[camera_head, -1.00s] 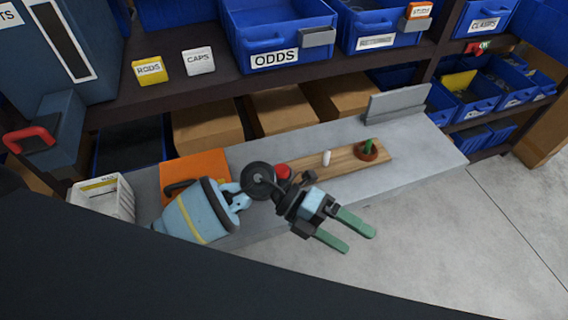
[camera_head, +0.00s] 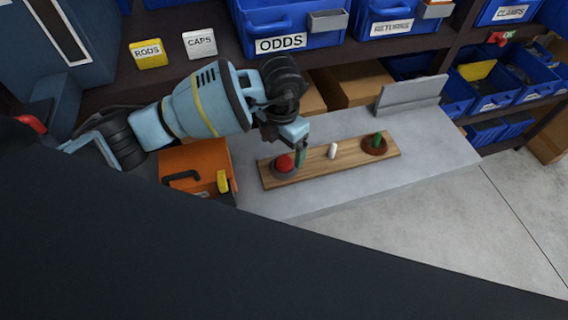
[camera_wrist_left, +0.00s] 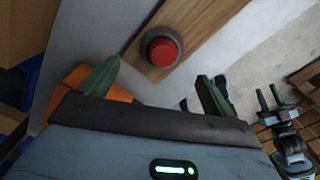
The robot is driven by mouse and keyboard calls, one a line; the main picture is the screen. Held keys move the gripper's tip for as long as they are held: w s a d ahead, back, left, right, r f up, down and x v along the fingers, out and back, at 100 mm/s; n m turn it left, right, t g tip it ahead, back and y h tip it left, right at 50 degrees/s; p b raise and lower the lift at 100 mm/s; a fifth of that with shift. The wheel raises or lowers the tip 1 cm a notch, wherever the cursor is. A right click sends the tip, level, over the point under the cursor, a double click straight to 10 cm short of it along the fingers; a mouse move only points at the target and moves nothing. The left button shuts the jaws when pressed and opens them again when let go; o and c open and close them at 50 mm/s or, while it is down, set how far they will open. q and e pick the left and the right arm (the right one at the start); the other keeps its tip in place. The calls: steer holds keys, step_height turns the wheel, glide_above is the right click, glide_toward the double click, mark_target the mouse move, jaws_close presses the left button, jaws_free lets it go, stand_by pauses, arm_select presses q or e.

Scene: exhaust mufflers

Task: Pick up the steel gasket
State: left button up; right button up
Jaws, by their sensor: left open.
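A grey ring, which looks like the steel gasket (camera_head: 281,174), sits around the base of a red knob (camera_head: 284,162) at the left end of a wooden board (camera_head: 310,168). In the left wrist view the ring (camera_wrist_left: 145,47) circles the red knob (camera_wrist_left: 163,52). My left gripper (camera_head: 301,157) points down close beside the knob. In its wrist view the open, empty fingers (camera_wrist_left: 158,70) are spread, with ring and knob just beyond the tips. My right gripper (camera_wrist_left: 268,97) shows at the right of the wrist view, its fingers apart and empty.
A white peg (camera_head: 332,150) and a green peg in a brown ring (camera_head: 375,146) stand farther right on the board. An orange case (camera_head: 196,165) lies left of it. The grey bench (camera_head: 430,155) is clear at right. Shelves with blue bins (camera_head: 285,22) rise behind.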

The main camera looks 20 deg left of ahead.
mark_target(284, 160)
arm_select(q)
steer(key=shift+w+d+f, duration=0.1)
steer(key=shift+f, duration=1.55)
steer(key=shift+w+d+f, duration=0.1)
steer(key=shift+f, duration=1.5)
steer(key=c, duration=1.1)
steer(key=shift+c, duration=0.2)
arm_select(e)
steer(key=shift+f, duration=0.1)
arm_select(q)
steer(key=shift+r, duration=0.1)
